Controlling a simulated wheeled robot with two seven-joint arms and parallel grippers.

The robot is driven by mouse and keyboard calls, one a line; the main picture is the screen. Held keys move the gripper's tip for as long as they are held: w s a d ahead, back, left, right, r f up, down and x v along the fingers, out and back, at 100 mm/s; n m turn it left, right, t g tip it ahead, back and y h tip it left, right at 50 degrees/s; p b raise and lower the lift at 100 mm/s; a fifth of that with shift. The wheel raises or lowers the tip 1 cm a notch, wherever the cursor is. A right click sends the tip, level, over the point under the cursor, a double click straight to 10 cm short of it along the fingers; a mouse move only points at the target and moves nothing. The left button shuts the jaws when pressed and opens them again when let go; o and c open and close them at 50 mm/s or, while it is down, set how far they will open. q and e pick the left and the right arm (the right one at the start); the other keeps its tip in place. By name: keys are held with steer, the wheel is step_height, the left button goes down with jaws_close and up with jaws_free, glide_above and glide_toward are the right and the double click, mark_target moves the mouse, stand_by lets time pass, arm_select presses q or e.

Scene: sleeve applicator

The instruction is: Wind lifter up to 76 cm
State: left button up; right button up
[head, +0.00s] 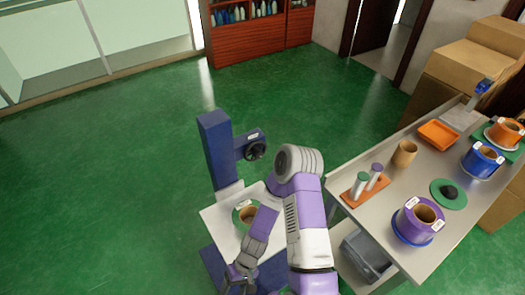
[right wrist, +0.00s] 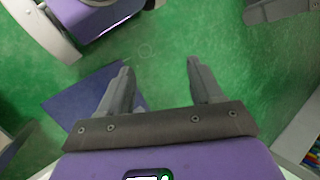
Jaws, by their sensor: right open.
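The lifter has a dark blue column (head: 216,150) standing on the floor and a white platform (head: 222,222) in front of it. A black hand wheel (head: 255,151) sits on a blue arm to the right of the column. A roll with a brown core and green rim (head: 247,214) rests on the platform, partly hidden by my right arm. My right gripper (head: 238,284) is low at the platform's near edge, below the wheel in the picture. In the right wrist view it is open and empty (right wrist: 160,68) above the floor and the lifter's blue base (right wrist: 85,100). My left gripper is not in view.
A grey cart (head: 385,205) at right carries purple, blue and orange rolls, an orange tray (head: 438,135) and an orange stand with upright cylinders (head: 365,189). A grey bin (head: 366,255) is on its lower shelf. Cardboard boxes (head: 460,70) stand behind. Green floor is clear at left.

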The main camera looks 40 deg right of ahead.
mark_target(259, 157)
steer(key=w+d+r+m+t+y, duration=0.2)
steer(key=w+d+r+t, duration=0.3)
steer(key=w, duration=0.4)
steer(key=w+d+r+m+t+y, duration=0.1)
steer(key=w+d+r+t, duration=0.2)
steer(key=w+d+t, duration=0.35)
steer(key=w+d+r+t+h, duration=0.1)
steer(key=w+d+t, duration=0.1)
steer(key=d, duration=0.1)
steer(key=w+d+r+m+t+h, duration=0.1)
steer(key=w+d+h, duration=0.1)
steer(key=d, duration=0.2)
steer(key=w+d+r+m+t+h, duration=0.1)
steer(key=w+d+t, duration=0.1)
steer(key=d, duration=0.1)
steer(key=shift+w+d+r+t+h, duration=0.2)
steer(key=shift+w+r+t+h, duration=0.1)
steer(key=shift+w+r+t, duration=0.1)
steer(key=d+r+m+t+h, duration=0.25)
steer(key=d+h, duration=0.45)
steer(key=d, duration=0.5)
steer(key=shift+n, duration=0.35)
steer(key=w, duration=0.2)
steer(key=w+d, duration=0.1)
steer(key=w, duration=0.1)
steer(key=w+b, duration=0.1)
steer(key=w, duration=0.2)
steer(key=shift+d+r, duration=0.15)
steer(key=shift+r, duration=0.1)
